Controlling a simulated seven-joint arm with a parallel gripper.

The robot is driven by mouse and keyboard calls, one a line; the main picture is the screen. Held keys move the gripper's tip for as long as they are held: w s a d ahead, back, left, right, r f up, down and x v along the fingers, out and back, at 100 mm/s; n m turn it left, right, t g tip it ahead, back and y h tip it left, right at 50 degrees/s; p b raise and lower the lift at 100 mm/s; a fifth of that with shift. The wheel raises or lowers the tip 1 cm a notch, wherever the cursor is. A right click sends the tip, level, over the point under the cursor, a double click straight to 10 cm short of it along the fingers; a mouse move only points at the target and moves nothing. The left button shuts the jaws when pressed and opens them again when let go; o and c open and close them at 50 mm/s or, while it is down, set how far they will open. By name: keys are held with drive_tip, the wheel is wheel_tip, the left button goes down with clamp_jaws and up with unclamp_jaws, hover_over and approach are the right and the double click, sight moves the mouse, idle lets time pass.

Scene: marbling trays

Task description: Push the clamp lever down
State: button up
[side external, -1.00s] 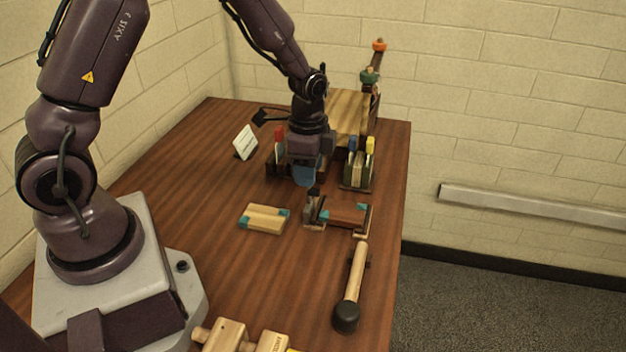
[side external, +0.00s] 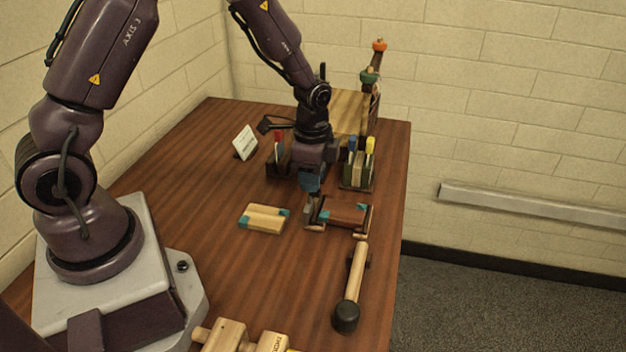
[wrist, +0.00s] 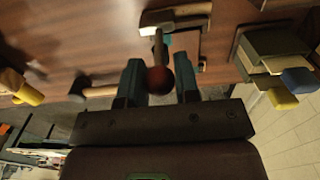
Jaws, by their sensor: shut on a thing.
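My gripper (side external: 311,190) points down over the clamp at the left end of the brown block (side external: 345,213) with teal corners. In the wrist view its teal fingers (wrist: 159,82) stand on both sides of a dark red ball knob (wrist: 160,80) and are shut on it. The knob tops the clamp lever (wrist: 158,46), which looks about upright; in the side view my gripper hides much of it. The clamp's base (side external: 315,226) shows below on the table.
A pale wooden block (side external: 265,218) with teal corners lies left of the clamp. A black-headed mallet (side external: 346,316) lies nearer. A holder with blue and yellow tops (side external: 358,172) stands close behind the clamp, right of my gripper. Open table (side external: 190,200) lies left.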

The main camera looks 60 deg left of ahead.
drive_tip(key=shift+w+d, duration=0.35)
drive_tip(key=shift+w, duration=0.05)
drive_tip(key=shift+d, duration=0.1)
drive_tip(key=shift+w+d+f, duration=0.15)
drive_tip(key=shift+w+d, duration=0.15)
drive_tip(key=shift+w, duration=0.1)
